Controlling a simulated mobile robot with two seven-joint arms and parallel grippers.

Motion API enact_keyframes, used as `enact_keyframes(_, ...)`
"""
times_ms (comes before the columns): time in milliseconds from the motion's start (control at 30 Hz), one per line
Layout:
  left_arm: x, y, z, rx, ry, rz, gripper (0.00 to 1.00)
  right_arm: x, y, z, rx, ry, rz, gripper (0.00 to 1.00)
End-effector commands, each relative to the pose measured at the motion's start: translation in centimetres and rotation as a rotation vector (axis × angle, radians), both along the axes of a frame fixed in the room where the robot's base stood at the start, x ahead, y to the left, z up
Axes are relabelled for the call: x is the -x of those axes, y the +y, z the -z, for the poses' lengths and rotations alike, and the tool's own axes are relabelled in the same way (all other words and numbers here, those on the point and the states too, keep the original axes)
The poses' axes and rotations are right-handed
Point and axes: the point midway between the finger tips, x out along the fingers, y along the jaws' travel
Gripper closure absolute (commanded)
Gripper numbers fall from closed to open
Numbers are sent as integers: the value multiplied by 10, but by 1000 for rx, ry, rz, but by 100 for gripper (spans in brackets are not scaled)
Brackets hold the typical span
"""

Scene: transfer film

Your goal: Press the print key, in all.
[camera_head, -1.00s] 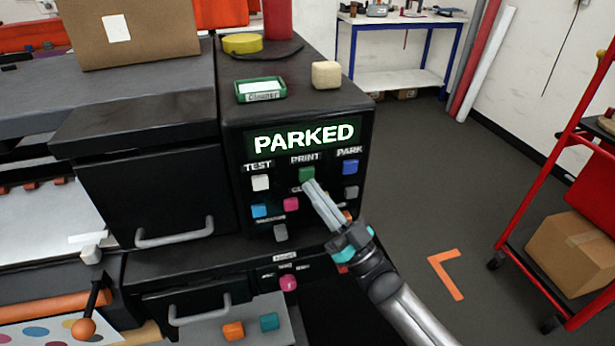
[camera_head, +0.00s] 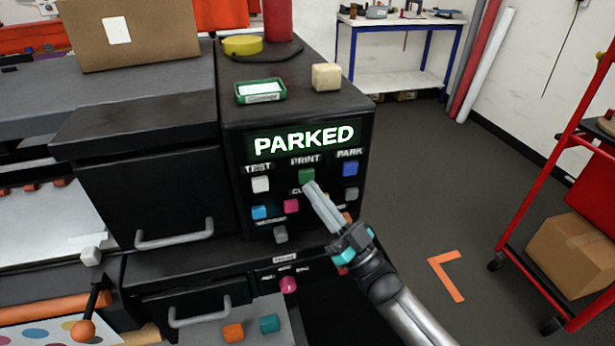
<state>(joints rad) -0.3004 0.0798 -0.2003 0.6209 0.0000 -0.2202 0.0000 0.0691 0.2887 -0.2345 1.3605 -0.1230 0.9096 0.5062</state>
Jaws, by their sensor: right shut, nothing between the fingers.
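I cannot tell whether the tips touch the key. The white test key (camera_head: 260,184) is to the left and the blue park key (camera_head: 350,168) is to the right. My left gripper is not in view.
Other keys surround the gripper: a light blue one (camera_head: 259,212), a pink one (camera_head: 291,206) and a grey one (camera_head: 351,192). A green tray (camera_head: 261,99) and a cream block (camera_head: 326,77) sit on the machine's top. A red cart (camera_head: 565,180) stands at right, with open floor between.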

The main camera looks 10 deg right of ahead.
Motion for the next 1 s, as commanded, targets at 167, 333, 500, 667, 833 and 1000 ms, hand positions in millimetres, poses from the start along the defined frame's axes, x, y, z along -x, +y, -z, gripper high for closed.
enact_keyframes(167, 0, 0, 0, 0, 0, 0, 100, 0, 0, 0, 0, 0, 0, 100)
enact_keyframes(333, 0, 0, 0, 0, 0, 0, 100, 0, 0, 0, 0, 0, 0, 100)
enact_keyframes(500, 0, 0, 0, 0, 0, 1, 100, 0, 0, 0, 0, 0, 0, 100)
enact_keyframes(667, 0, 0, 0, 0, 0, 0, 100, 0, 0, 0, 0, 0, 0, 100)
enact_keyframes(833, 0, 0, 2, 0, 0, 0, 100, -2, 0, 0, 0, 0, 0, 100)
enact_keyframes(1000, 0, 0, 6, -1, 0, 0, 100, -8, 0, 1, -1, -1, 0, 100)
